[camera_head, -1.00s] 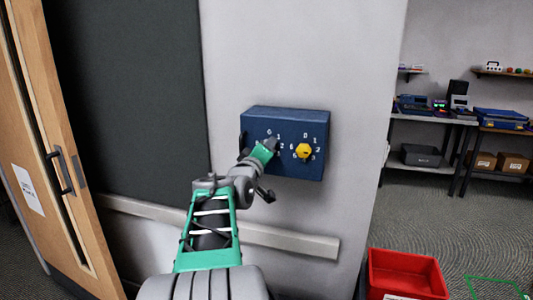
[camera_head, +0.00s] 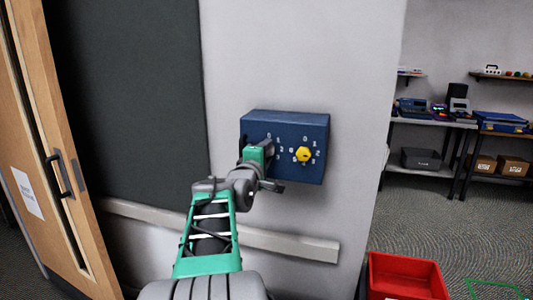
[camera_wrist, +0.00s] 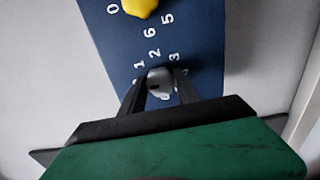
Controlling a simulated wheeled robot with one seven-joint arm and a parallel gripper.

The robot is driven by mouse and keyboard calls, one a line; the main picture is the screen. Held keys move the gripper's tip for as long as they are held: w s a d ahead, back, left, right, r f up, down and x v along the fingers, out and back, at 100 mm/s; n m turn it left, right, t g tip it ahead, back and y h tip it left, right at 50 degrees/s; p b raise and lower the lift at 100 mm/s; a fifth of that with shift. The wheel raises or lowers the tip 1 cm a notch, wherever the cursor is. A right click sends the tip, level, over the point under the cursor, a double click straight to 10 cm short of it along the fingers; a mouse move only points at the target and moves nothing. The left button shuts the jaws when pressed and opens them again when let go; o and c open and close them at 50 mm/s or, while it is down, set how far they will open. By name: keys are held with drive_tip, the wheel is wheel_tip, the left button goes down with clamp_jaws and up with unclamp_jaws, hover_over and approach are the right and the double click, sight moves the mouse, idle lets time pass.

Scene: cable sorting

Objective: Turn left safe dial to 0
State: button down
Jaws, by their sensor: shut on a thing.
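The blue safe box (camera_head: 300,120) is fixed on the pale wall and carries two dials. The left dial is hidden behind my gripper (camera_head: 262,148) in the head view, where a 0 and a 1 show above it. In the wrist view, the left dial (camera_wrist: 160,80) is a grey knob between the two dark fingers of my gripper (camera_wrist: 161,86), which are shut on it. Numbers 1, 2 and 3 show around it; others are partly hidden by the fingers. I cannot tell which number it points to. The right dial (camera_head: 303,154) is yellow, and it also shows in the wrist view (camera_wrist: 140,6).
A wooden door (camera_head: 45,120) with a dark handle stands at the left. A rail (camera_head: 290,243) runs along the wall below the box. A red bin (camera_head: 405,272) is on the floor at lower right. Shelves (camera_head: 435,121) stand farther back right.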

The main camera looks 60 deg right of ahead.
idle(0.3)
drive_tip(key=c, duration=0.9)
unclamp_jaws()
drive_tip(key=shift+a, duration=0.15)
drive_tip(key=s+a+b, duration=0.1)
drive_tip(key=a, duration=0.6)
drive_tip(key=shift+s+a, duration=0.15)
drive_tip(key=shift+a, duration=0.1)
